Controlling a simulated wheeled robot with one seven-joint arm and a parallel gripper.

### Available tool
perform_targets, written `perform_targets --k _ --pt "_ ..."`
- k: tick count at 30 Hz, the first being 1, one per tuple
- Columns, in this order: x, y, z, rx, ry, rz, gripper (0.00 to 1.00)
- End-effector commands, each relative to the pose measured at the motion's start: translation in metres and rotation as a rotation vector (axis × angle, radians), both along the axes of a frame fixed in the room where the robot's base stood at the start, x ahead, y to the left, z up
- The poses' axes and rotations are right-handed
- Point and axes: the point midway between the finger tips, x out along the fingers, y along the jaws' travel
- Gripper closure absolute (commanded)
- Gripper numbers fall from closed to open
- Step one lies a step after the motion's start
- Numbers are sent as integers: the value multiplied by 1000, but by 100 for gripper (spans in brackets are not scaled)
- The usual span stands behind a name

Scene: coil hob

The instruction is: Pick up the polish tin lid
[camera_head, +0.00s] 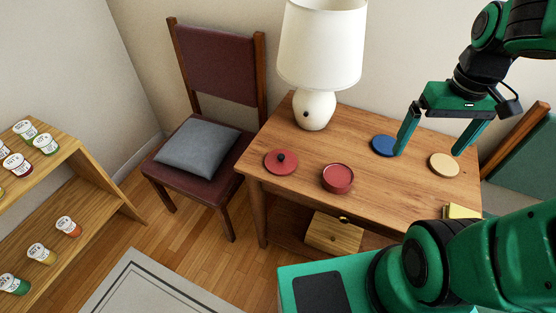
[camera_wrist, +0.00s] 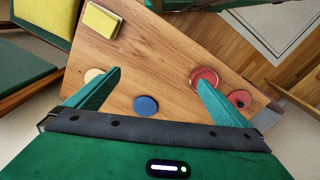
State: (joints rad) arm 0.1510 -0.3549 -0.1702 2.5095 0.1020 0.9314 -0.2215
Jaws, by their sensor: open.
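A flat red lid with a dark knob (camera_head: 272,167) lies on the left part of the wooden table; it also shows at the right in the wrist view (camera_wrist: 233,97). It looks like the polish tin lid. An open round red tin (camera_head: 338,180) stands apart from it, to its right; in the wrist view the tin (camera_wrist: 205,75) is partly behind a finger. My gripper (camera_head: 428,153) is open and empty above the right part of the table, well to the right of the lid. Its two green fingers also show in the wrist view (camera_wrist: 157,78).
A blue disc (camera_head: 384,147) and a beige disc (camera_head: 444,166) lie near my gripper. A white lamp (camera_head: 314,108) stands at the table's back left. A yellow block (camera_wrist: 102,20) lies on the table. A chair with a grey cushion (camera_head: 199,149) stands left.

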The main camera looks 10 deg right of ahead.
Motion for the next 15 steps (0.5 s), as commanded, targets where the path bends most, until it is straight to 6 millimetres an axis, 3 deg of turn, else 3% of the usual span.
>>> perform_targets --k 6,12,15 --pt "82 56 -26 4 -40 457 0" --pt "140 132 -58 42 -99 862 0" --pt "159 172 -74 68 -134 1034 0"
